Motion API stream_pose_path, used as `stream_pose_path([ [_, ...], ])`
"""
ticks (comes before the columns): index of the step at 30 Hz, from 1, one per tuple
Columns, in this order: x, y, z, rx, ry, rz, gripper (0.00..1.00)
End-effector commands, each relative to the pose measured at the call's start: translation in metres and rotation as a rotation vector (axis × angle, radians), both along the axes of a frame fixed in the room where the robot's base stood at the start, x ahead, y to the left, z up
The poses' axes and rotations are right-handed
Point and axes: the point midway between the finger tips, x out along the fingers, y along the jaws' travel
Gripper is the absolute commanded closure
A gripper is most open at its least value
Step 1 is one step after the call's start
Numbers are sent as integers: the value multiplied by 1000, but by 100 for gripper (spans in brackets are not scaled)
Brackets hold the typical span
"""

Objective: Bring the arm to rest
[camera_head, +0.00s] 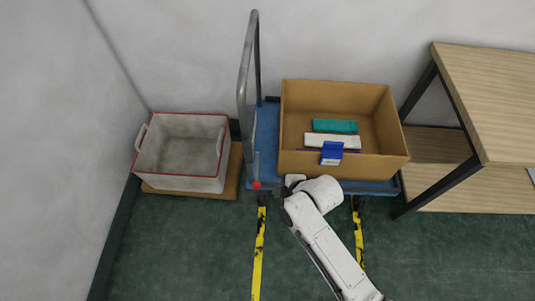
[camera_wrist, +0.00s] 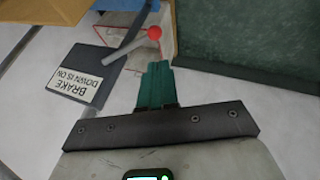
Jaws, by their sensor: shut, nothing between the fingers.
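My white arm (camera_head: 325,240) reaches up from the lower right in the head view. Its wrist end is at the front edge of the cart, just in front of the cardboard box. My gripper (camera_wrist: 157,72) shows in the wrist view with its teal fingers together and nothing between them. In the head view the fingers are too small and dark to make out clearly.
A blue cart (camera_head: 266,140) with a grey handle (camera_head: 246,75) carries a cardboard box (camera_head: 392,170) holding several items. A red-knobbed brake lever (camera_wrist: 154,33) is close to my fingers, beside a brake sign (camera_wrist: 76,83). A red-rimmed bin (camera_head: 180,172) stands left, a wooden shelf (camera_head: 495,95) right.

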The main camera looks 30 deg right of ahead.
Motion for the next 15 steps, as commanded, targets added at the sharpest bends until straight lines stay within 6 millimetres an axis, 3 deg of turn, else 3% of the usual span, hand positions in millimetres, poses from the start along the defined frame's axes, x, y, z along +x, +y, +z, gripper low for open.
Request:
stream_pose_path([
  [8, -3, -1, 1, 9, 12, -15, 100],
  [11, -18, -5, 6, 42, 63, -88, 100],
  [15, -62, -18, 22, 122, 210, -313, 100],
])
